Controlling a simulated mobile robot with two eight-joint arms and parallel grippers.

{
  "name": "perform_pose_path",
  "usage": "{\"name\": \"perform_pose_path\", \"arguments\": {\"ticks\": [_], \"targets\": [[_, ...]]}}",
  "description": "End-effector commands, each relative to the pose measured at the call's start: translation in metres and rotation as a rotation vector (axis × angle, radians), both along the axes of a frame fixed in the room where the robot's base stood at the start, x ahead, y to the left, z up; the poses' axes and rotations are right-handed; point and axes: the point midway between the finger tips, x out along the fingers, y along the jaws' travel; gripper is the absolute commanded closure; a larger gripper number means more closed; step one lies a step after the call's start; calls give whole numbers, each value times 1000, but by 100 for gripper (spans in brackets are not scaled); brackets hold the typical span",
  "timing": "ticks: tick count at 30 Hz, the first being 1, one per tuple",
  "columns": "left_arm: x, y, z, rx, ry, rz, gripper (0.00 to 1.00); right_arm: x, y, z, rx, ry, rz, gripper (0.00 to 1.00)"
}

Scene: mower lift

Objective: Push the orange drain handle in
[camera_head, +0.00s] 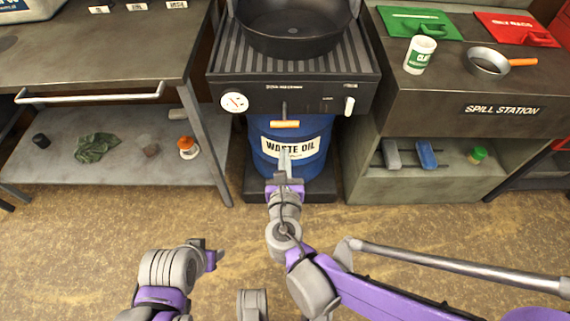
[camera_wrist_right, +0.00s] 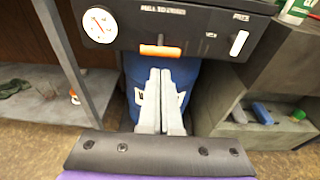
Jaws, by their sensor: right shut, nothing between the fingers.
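The orange drain handle (camera_head: 285,124) sits at the lower front of the dark drain unit (camera_head: 300,95), below its grille. It also shows in the right wrist view (camera_wrist_right: 160,51), just beyond my fingertips. My right gripper (camera_head: 284,152) is shut and empty, in front of the blue waste oil drum (camera_head: 265,140) and below the handle. In the right wrist view its fingers (camera_wrist_right: 160,72) point up toward the handle, with a small gap seeming to remain; contact is hard to judge. My left gripper (camera_head: 215,252) is low at left, away from the unit; its fingers are not clear.
A round gauge (camera_head: 233,103) and a white lever (camera_head: 349,106) flank the handle on the panel. A black pan (camera_head: 290,30) rests on the grille. The left bench leg (camera_head: 205,145) and spill station (camera_head: 470,120) border the drum. Open floor lies in front.

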Motion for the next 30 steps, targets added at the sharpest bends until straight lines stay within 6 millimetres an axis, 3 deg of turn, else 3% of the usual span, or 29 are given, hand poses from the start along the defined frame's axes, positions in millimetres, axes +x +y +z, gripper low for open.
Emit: {"name": "perform_pose_path", "arguments": {"ticks": [6, 13, 18, 30], "targets": [[2, 0, -14, 0, 4, 0, 48, 49, -1, -12, 1, 1, -4, 100], [3, 0, -23, 0, 7, 0, 48, 83, -1, -18, 1, 1, -3, 100], [3, 0, -25, 0, 7, 0, 48, 93, -1, -19, 3, 1, -2, 100], [3, 0, -25, 0, 7, 0, 48, 97, -1, -19, 3, 1, -3, 100]]}}
